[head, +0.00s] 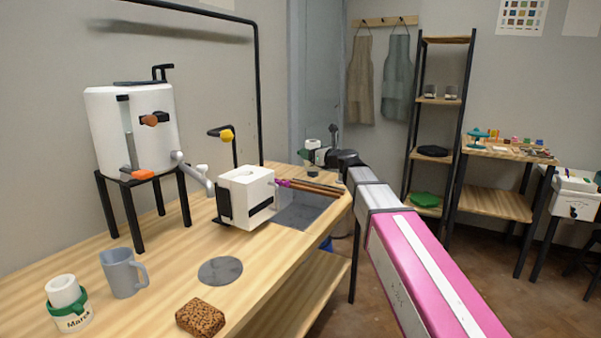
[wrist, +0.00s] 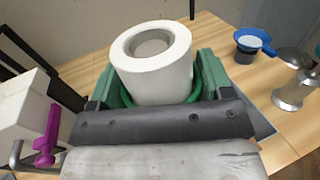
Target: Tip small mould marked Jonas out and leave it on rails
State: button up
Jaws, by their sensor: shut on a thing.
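My gripper (head: 322,157) is out over the far end of the bench and shut on a small white mould (head: 311,145). In the wrist view the mould (wrist: 152,66) is a white cylinder with a round grey hollow in its top and a green band low around it. It looks about upright between the green fingers. No name on it can be read from here. The brown rails (head: 318,187) lie near the bench's far end, beside the grey basin (head: 300,212), below and in front of my gripper.
A white box (head: 246,195) with a magenta handle (head: 283,183) stands left of the rails. A blue funnel (wrist: 250,42) and metal vessel (wrist: 295,90) show right.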

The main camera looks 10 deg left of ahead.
jog(key=a, duration=0.1)
jog(key=a+f, duration=0.1)
jog(key=a, duration=0.1)
jog(key=shift+a+f, duration=0.1)
jog(key=shift+f, duration=0.15)
notch_tip(320, 180, down, 8)
jog(key=a+n, duration=0.2)
jog(key=n, duration=1.1)
jog(key=w+d+f+n, duration=0.2)
jog(key=w+n, duration=0.4)
jog(key=n, duration=0.5)
jog(key=w+d+f+n, duration=0.2)
jog(key=w+n, duration=0.4)
jog(key=n, duration=0.6)
jog(key=shift+d+f, duration=0.3)
jog(key=shift+d, duration=0.1)
dwell(0.4)
